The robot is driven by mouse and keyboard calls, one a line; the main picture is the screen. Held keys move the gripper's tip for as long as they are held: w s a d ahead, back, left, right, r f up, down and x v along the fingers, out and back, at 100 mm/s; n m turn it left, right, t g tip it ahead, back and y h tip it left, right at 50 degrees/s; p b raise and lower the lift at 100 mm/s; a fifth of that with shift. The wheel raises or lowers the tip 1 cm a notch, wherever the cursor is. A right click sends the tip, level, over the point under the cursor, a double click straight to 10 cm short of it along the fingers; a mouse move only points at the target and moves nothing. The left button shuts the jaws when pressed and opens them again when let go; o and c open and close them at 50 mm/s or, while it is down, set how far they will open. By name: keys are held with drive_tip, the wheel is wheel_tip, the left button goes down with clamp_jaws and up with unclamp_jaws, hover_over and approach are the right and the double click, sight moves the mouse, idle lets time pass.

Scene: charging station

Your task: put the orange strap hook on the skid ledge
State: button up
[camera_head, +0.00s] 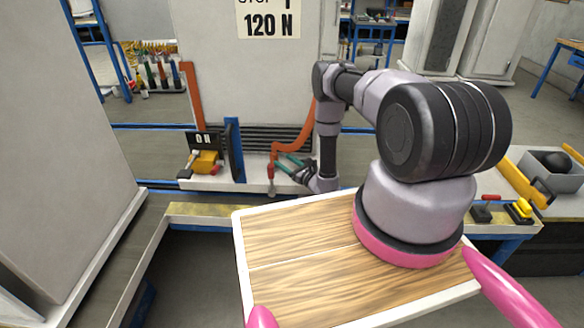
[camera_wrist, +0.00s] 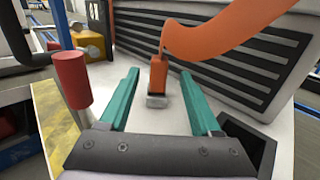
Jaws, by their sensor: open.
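The orange strap hook (camera_wrist: 158,76) hangs at the end of a curved orange strap (camera_wrist: 220,30). It has a small grey tip close over the white skid ledge (camera_wrist: 135,110). My gripper (camera_wrist: 158,73) is open, with one teal finger on each side of the hook and a visible gap on both sides. In the head view my gripper (camera_head: 285,165) reaches in low over the ledge (camera_head: 230,186), in front of the cabinet's slotted panel. The strap (camera_head: 300,143) comes down beside it; the hook's end is hard to make out there.
A red-capped post (camera_wrist: 72,82) stands close to the left finger. A second orange strap (camera_head: 192,105) hangs there. A wooden tray top (camera_head: 300,240) is nearer me.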

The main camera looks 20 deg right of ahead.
drive_tip(key=v, duration=0.4)
drive_tip(key=shift+s+d, duration=0.15)
drive_tip(key=shift+s, duration=0.2)
drive_tip(key=w+a+r+n+g+y, duration=0.2)
drive_tip(key=a+r+n+y, duration=0.2)
drive_tip(key=r, duration=0.6)
drive_tip(key=w+a+r+n+g+y, duration=0.3)
drive_tip(key=r, duration=0.7)
drive_tip(key=s+a+r+n+g, duration=0.2)
drive_tip(key=s+r+n+g, duration=0.1)
drive_tip(key=r, duration=0.4)
drive_tip(key=s+a+r+n+g+y, duration=0.1)
drive_tip(key=s+a+r+n+g, duration=0.2)
drive_tip(key=r, duration=0.4)
drive_tip(key=s+a+r+n+g, duration=0.1)
drive_tip(key=s+r+n+g, duration=0.2)
drive_tip(key=r, duration=0.4)
drive_tip(key=s+d+r+n+g+h, duration=0.25)
drive_tip(key=s+r+n+h, duration=0.4)
drive_tip(key=s+r, duration=0.6)
drive_tip(key=s+d+r+n+t+h, duration=0.2)
drive_tip(key=s+d+r+t+h, duration=0.2)
drive_tip(key=s, duration=0.3)
drive_tip(key=s+d+r+n+t+h, duration=0.2)
drive_tip(key=s+d+r+t+h, duration=0.1)
drive_tip(key=s+d, duration=0.3)
drive_tip(key=shift+s+d+r+t+h, duration=0.35)
drive_tip(key=shift+d+r, duration=0.15)
drive_tip(key=shift+d, duration=0.1)
